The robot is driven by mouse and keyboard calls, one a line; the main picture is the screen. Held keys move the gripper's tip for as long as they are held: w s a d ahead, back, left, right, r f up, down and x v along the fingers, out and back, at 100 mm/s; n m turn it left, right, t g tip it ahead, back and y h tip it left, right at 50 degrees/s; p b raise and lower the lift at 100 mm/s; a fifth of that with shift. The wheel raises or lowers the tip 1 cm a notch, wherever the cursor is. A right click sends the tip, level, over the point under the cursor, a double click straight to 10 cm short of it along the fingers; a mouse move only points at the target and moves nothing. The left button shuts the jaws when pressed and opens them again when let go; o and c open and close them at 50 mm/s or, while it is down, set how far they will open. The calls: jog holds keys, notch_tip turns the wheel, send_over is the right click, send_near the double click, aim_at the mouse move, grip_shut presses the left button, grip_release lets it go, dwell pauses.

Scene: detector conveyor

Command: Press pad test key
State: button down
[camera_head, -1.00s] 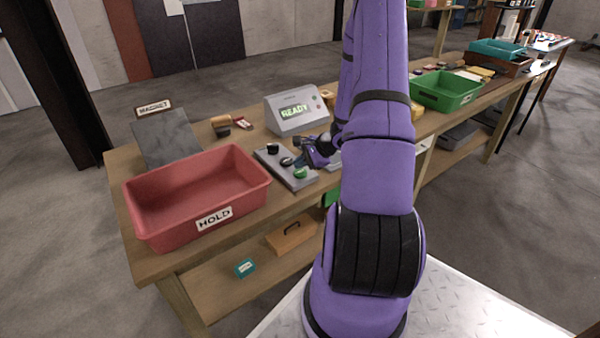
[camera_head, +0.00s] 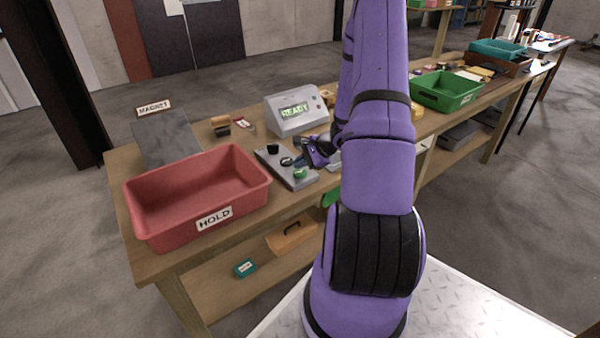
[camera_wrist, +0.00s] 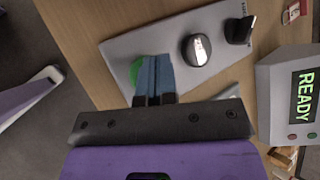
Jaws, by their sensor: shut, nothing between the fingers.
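A grey control pad (camera_head: 270,165) lies on the bench; it also shows in the wrist view (camera_wrist: 122,52). It carries a green round key (camera_head: 301,173) at its near end. A black knob with a white mark (camera_wrist: 196,50) sits mid-pad, and a black switch (camera_wrist: 239,30) at the far end. My gripper (camera_wrist: 154,62) is shut and empty, its blue fingers over the pad. In the wrist view the fingers hide part of the green key (camera_wrist: 136,71). I cannot tell whether they touch it.
A grey console (camera_head: 296,113) reading READY stands behind the pad. A red HOLD bin (camera_head: 150,228) is to the left, with a dark slab (camera_head: 168,138) near the MAGNET sign (camera_head: 154,108). A green bin (camera_head: 425,101) stands right, beyond my arm.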

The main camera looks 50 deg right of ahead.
aim_at(300, 173)
jog(key=shift+f, duration=0.1)
dwell(0.3)
jog(key=shift+f, duration=0.3)
jog(key=shift+f, duration=0.4)
dwell(0.7)
dwell(0.4)
jog(key=shift+r, duration=0.85)
jog(key=shift+r, duration=2.5)
